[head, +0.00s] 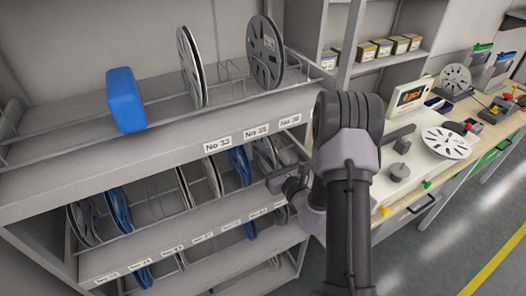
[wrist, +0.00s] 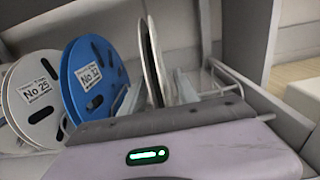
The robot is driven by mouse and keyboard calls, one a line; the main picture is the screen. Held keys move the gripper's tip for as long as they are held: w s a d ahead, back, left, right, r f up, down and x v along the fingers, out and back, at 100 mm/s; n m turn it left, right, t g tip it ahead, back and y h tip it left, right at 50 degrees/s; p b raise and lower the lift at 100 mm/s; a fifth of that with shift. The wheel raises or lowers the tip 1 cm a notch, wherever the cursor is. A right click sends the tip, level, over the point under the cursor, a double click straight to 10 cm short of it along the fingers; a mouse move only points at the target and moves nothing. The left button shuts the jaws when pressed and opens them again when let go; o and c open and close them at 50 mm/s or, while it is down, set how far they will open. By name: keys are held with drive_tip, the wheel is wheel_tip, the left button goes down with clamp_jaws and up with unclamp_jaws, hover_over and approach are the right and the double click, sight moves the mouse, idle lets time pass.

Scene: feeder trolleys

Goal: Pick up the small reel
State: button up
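My gripper (head: 284,176) reaches into the right end of the middle shelf, beside a grey reel (head: 264,153). In the wrist view, a thin grey reel (wrist: 152,65) stands upright, almost edge-on. The pale fingers of my gripper (wrist: 156,90) appear on both sides of it, apart, with small gaps; contact is not visible. The lower part of this reel is hidden behind my gripper body. Left of it stand a blue reel (wrist: 95,75) with a label reading about No 32 and a white reel (wrist: 33,98) labelled No 25. Which reel is the small one is not clear.
The upper shelf (head: 60,110) holds a blue block (head: 125,100), a grey reel (head: 191,66) and a dark reel (head: 265,52). Wire rails edge the shelves. A workbench (head: 450,115) with reels and tools stands at the right. Open floor (head: 490,200) lies beyond it.

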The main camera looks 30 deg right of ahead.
clamp_jaws()
drive_tip(key=shift+r, duration=0.15)
